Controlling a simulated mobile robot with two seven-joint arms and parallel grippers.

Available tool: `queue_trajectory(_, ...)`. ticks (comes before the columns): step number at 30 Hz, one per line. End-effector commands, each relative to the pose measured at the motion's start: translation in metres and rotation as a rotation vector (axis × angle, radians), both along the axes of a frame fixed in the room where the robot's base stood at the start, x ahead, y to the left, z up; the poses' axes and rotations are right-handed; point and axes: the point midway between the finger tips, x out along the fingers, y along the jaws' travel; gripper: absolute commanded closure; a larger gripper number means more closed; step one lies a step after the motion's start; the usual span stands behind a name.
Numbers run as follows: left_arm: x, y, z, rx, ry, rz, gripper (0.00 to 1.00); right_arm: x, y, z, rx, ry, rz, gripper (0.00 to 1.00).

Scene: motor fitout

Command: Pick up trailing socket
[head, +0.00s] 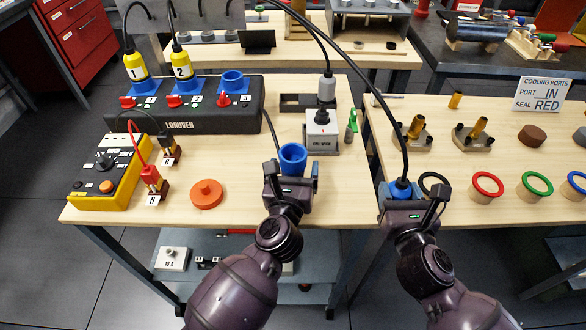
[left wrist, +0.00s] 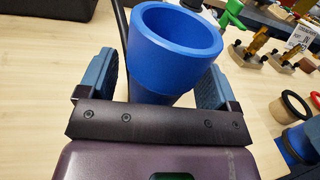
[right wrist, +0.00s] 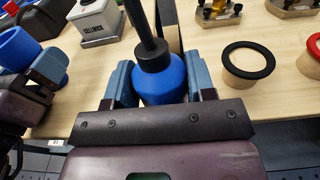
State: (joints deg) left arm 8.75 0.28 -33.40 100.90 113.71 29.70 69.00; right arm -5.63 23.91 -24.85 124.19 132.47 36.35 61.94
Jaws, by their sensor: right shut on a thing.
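The trailing socket is a blue cup-shaped socket (head: 292,158) near the front edge of the left table, with a dark cable running behind it. My left gripper (head: 289,181) is at it. In the left wrist view the socket (left wrist: 175,45) stands between the two fingers, which are spread wide with a gap showing on the left side. Its lower end is hidden by the gripper. My right gripper (head: 402,195) is shut on a blue plug (right wrist: 160,78) with a black cable rising from its top, at the right table's front left corner.
A black socket box (head: 212,112) with yellow plugs, a yellow control box (head: 108,175) and an orange disc (head: 207,194) lie to the left. A grey-white block (head: 322,132) stands behind the socket. Coloured rings (head: 487,184) line the right table. A gap separates the tables.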

Motion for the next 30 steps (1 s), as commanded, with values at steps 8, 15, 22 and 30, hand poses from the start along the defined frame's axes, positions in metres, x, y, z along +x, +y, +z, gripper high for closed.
queue_trajectory(8, 0.000, 0.000, 0.000, 0.000, 0.000, 0.000, 0.59, 0.000, 0.000, 0.000, 0.000, -0.001, 0.000, 0.78)
queue_trajectory(15, 0.000, 0.000, 0.001, 0.000, -0.001, -0.001, 0.69, 0.000, 0.000, 0.000, 0.000, -0.001, 0.000, 0.78)
queue_trajectory(22, 0.000, 0.000, 0.017, -0.001, -0.007, 0.000, 0.69, 0.001, 0.000, 0.014, 0.000, -0.015, 0.000, 0.78)
queue_trajectory(30, 0.000, 0.000, 0.079, -0.003, -0.014, -0.001, 0.69, 0.003, 0.000, 0.058, 0.000, -0.059, 0.000, 0.78)
